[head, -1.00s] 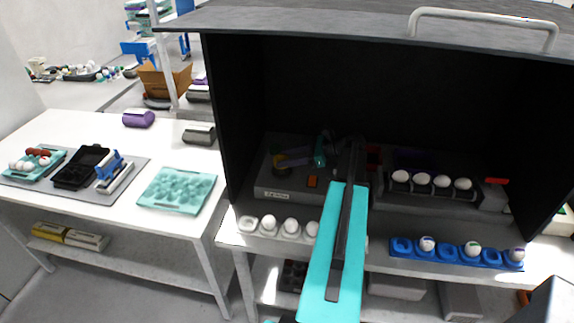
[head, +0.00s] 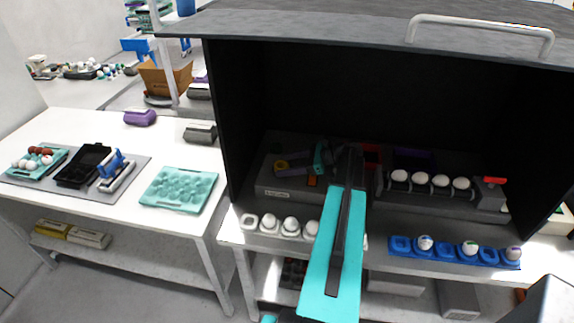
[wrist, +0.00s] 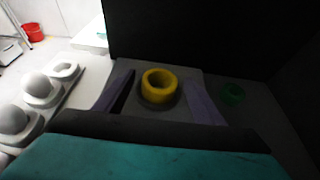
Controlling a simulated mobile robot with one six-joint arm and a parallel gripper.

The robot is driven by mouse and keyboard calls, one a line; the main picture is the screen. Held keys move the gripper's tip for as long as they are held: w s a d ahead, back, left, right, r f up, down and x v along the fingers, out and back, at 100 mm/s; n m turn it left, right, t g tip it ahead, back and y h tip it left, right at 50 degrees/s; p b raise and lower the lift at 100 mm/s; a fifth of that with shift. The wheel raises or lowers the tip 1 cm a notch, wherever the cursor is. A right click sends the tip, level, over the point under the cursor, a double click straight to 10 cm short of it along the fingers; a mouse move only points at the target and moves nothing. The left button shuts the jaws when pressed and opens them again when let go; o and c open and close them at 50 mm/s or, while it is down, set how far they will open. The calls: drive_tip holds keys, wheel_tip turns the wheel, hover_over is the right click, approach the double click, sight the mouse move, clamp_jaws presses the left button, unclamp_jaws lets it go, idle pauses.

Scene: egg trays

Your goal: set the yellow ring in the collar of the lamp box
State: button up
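The yellow ring (wrist: 158,80) lies between my gripper's fingers in the wrist view, its hole facing up. A dark round shape, apparently the collar (wrist: 157,104), shows around its lower edge; how deep the ring sits cannot be told. In the head view the ring (head: 281,165) is at the left end of the grey lamp box (head: 285,193), inside the dark hood. My gripper (wrist: 158,92) is open, with a finger on each side of the ring and narrow gaps between. My gripper also shows small and dark in the head view (head: 291,164).
The dark hood (head: 230,110) encloses the box at back and sides. White egg tray (head: 270,235) and blue egg tray (head: 435,254) stand along the front. A side table (head: 100,225) stands left.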

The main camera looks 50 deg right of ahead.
drive_tip(key=shift+s, duration=0.1)
drive_tip(key=b+v, duration=0.4)
drive_tip(key=v, duration=0.6)
drive_tip(key=shift+s+d+r, duration=0.2)
drive_tip(key=shift+s+d, duration=0.05)
drive_tip(key=shift+s+d+r, duration=0.25)
drive_tip(key=shift+s+r, duration=0.05)
drive_tip(key=shift+s, duration=0.2)
idle(0.4)
